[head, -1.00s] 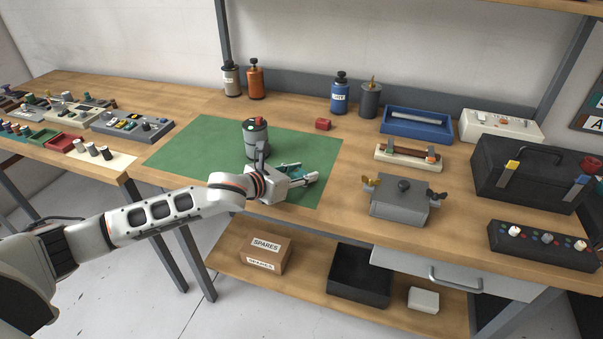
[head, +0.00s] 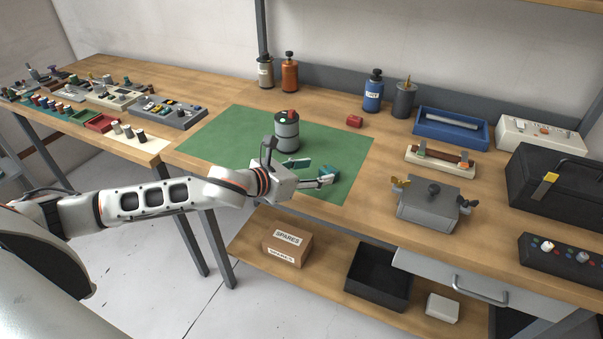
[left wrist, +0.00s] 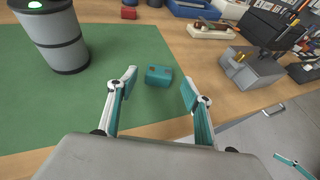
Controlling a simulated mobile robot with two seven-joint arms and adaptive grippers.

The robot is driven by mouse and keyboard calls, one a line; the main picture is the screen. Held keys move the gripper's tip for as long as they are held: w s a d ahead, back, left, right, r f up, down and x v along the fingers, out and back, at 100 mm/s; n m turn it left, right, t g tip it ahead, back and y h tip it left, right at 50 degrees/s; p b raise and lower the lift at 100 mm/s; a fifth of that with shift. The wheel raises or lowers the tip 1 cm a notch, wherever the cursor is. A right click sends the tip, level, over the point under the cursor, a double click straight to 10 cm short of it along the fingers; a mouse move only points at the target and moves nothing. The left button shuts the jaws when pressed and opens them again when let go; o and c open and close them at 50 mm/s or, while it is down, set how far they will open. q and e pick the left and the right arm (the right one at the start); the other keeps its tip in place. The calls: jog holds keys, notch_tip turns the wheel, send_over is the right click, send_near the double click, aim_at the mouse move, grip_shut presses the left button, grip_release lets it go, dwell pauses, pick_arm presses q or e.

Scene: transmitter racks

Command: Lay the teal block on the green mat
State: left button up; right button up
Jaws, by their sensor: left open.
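The teal block (head: 331,173) rests on the green mat (head: 225,140) near its right edge. It also shows in the left wrist view (left wrist: 159,76), on the mat (left wrist: 90,105). My left gripper (head: 316,170) is open and low over the mat's front right part. In the left wrist view its fingertips (left wrist: 158,84) are spread on either side of the block, with gaps on both sides. The block lies slightly beyond the fingertips.
A grey canister (head: 287,132) stands on the mat, behind and left of the left gripper. A red block (head: 354,121) lies beyond the mat. A grey box with wing knobs (head: 428,204) stands to the right. The mat's left part is clear.

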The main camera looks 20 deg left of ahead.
pick_arm(q)
jog(key=v, duration=0.5)
dwell(0.5)
